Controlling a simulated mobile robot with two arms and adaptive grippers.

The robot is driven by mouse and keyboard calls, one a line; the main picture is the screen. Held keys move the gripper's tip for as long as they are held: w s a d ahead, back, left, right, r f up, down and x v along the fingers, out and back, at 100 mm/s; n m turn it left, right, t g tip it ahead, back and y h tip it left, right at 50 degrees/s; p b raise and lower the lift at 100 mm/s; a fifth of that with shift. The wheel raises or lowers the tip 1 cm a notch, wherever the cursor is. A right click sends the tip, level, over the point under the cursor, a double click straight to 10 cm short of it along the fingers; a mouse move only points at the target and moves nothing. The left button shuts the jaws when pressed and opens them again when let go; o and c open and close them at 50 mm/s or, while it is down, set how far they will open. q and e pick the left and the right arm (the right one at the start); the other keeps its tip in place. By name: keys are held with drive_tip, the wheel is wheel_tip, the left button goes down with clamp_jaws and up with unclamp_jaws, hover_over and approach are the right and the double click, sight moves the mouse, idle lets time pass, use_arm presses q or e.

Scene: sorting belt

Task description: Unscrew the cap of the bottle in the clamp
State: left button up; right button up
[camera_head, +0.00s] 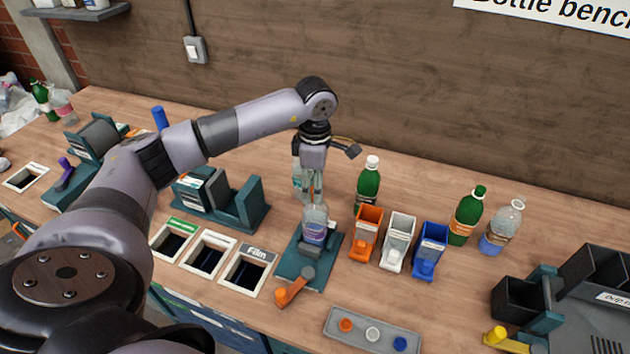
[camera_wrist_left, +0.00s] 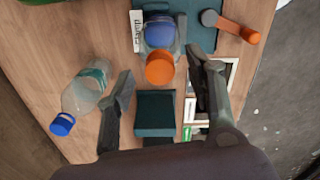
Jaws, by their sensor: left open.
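The clear bottle (camera_head: 316,226) stands upright in the teal clamp (camera_head: 296,268), which has an orange lever (camera_head: 294,287). In the left wrist view the bottle's orange cap (camera_wrist_left: 160,68) faces the camera, with its blue part (camera_wrist_left: 158,32) behind it. My left gripper (camera_head: 309,190) points down above this bottle. In the wrist view its two fingers (camera_wrist_left: 160,64) are spread apart, with the cap appearing between them. I see no contact with the cap. In the head view the gripper and clear plastic overlap, so the cap is hard to make out. My right gripper is not in view.
A clear bottle with a blue cap (camera_wrist_left: 84,96) stands close by the fingers. A green bottle (camera_head: 369,187) and orange, white and blue bins (camera_head: 398,243) are right of the clamp. A grey cap tray (camera_head: 371,333) lies in front. Labelled openings (camera_head: 247,271) are at left.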

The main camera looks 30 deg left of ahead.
use_arm(q)
drive_tip(key=shift+f, duration=0.15)
drive_tip(key=c, duration=1.1)
clamp_jaws()
drive_tip(key=shift+o, duration=1.9)
unclamp_jaws()
clamp_jaws()
drive_tip(key=n, duration=0.5)
drive_tip(key=shift+n, duration=0.3)
drive_tip(key=n, duration=0.4)
drive_tip(key=shift+n, duration=0.4)
